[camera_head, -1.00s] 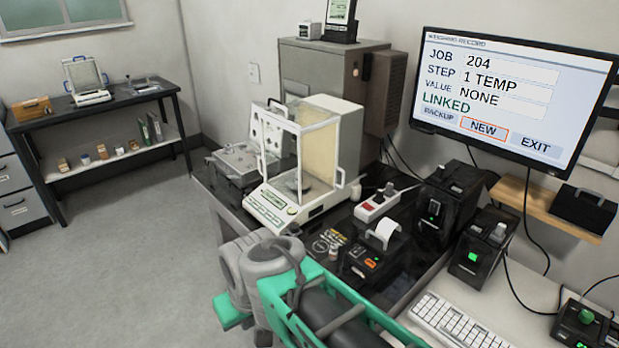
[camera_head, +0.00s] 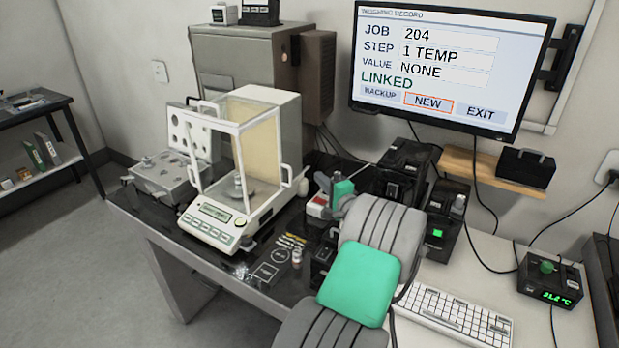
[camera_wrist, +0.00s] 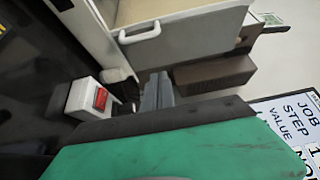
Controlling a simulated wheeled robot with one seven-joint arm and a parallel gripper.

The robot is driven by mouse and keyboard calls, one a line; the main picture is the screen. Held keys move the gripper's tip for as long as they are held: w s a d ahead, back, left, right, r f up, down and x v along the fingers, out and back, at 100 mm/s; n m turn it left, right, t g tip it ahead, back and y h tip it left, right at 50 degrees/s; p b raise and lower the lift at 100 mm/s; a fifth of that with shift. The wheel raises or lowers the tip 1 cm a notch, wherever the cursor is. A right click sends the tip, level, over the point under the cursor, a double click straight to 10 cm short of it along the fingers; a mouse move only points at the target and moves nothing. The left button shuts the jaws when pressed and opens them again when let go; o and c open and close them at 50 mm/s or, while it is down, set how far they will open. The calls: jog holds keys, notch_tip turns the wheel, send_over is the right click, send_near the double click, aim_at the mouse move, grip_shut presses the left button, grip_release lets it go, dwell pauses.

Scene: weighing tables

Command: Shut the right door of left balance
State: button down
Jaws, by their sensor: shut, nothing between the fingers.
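The balance (camera_head: 207,232) stands on the dark table, with a glass weighing chamber on top and a keypad in front. The side door's white handle (camera_head: 287,176) sticks out at the chamber's lower right. The handle also shows at the top of the wrist view (camera_wrist: 140,32), beside a beige pane. I cannot tell how far the door stands open. My gripper (camera_head: 322,182) is shut and empty, to the right of the handle and apart from it. In the wrist view its grey fingers (camera_wrist: 156,95) are below the handle.
A white box with a red switch (camera_head: 317,207) is close by my gripper. A metal case with its lid up (camera_head: 165,177) is left of the balance. Black devices (camera_head: 405,165), a keyboard (camera_head: 455,318) and a monitor (camera_head: 450,65) are to the right. A small vial (camera_head: 296,259) stands in front.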

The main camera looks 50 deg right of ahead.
jog(key=w+p, duration=0.2)
jog(key=w, duration=0.6)
jog(key=shift+a, duration=0.4)
